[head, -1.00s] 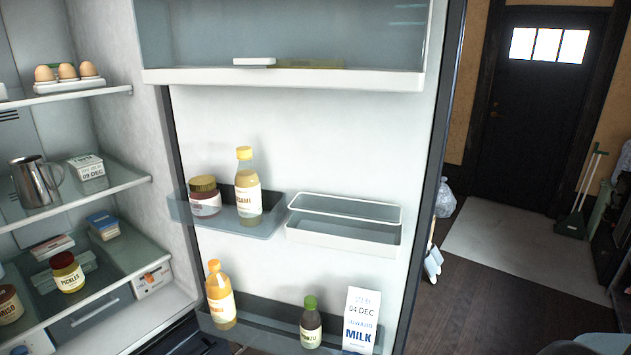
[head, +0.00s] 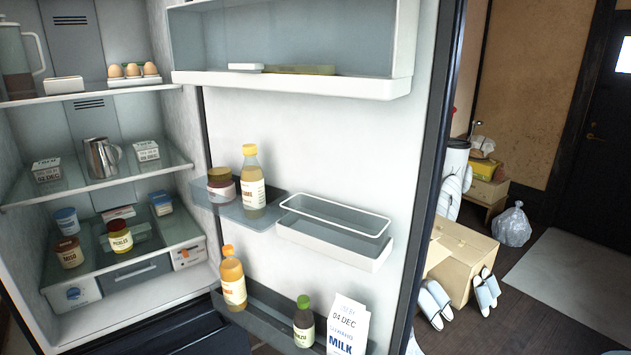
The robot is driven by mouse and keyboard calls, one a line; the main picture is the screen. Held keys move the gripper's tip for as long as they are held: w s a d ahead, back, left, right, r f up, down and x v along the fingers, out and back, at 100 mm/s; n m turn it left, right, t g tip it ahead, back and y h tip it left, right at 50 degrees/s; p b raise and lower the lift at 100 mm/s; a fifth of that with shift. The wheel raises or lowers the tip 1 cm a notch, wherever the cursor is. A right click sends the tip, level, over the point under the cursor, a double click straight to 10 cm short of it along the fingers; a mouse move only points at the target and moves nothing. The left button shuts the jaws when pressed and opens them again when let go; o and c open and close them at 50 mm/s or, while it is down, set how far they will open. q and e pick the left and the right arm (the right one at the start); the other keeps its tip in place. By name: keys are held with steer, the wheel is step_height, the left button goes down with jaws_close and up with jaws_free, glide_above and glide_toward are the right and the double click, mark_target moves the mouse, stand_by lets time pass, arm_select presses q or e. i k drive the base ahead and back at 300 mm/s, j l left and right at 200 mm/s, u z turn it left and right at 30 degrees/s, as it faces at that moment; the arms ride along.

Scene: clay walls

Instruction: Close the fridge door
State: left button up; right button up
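The fridge door (head: 330,147) stands wide open on the right of the fridge interior (head: 183,100), with its inner face towards me. Its dark outer edge (head: 432,170) runs down the right side. The door's shelves hold a jar (head: 221,189), a sauce bottle (head: 253,190), an orange-capped bottle (head: 233,284), a green-capped bottle (head: 304,328) and a milk carton (head: 346,325). A white bin (head: 335,240) on the door looks empty. Neither of my grippers is clearly in view.
Right of the door are a cardboard box (head: 462,262), slippers (head: 436,303) and a plastic bag (head: 511,226) on the dark floor. A pale mat (head: 575,275) lies before a dark house door (head: 607,150). The fridge shelves hold eggs (head: 133,72), a metal pitcher (head: 102,158) and several jars.

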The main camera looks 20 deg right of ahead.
mark_target(377, 145)
steer(key=l+u, duration=0.2)
steer(key=l, duration=0.25)
steer(key=k+l+u, duration=0.2)
steer(key=l, duration=0.2)
steer(key=l+u, duration=0.35)
steer(key=l, duration=0.6)
steer(key=l+u, duration=0.35)
steer(key=l, duration=0.55)
steer(key=i+l+u, duration=0.15)
steer(key=l, duration=0.4)
steer(key=l+u, duration=0.15)
steer(key=l, duration=0.35)
